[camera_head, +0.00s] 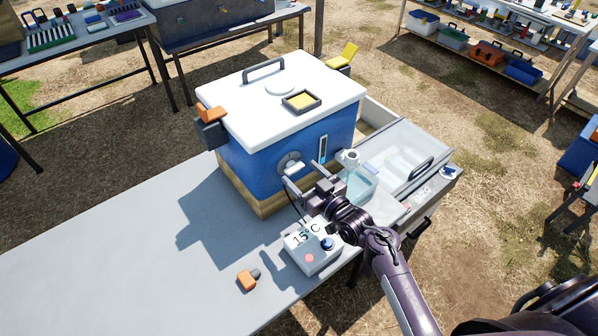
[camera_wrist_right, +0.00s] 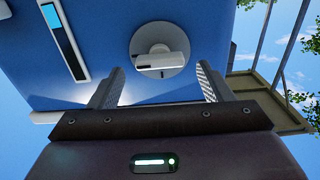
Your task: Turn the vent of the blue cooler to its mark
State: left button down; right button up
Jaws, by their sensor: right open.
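The blue cooler (camera_head: 262,165) with a white lid (camera_head: 285,92) stands on the grey table. Its vent (camera_head: 290,163) is a pale round disc with a raised bar handle, low on the front face. In the right wrist view the vent (camera_wrist_right: 158,55) shows its bar nearly level. My right gripper (camera_head: 303,186) is open in front of the vent. In the wrist view its two fingers (camera_wrist_right: 160,83) stand on either side of the vent's bar, apart from it. I cannot make out the vent's mark. My left gripper is not in view.
A white box reading 15°C (camera_head: 312,246) stands below my right wrist, with an orange-and-grey piece (camera_head: 248,279) beside it. A clear-lidded bin (camera_head: 405,155) is right of the cooler. A gauge strip (camera_head: 323,149) is right of the vent. The table's left part is clear.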

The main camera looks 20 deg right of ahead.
jog(key=b+v, duration=0.1)
jog(key=v, duration=0.4)
jog(key=shift+s, duration=0.25)
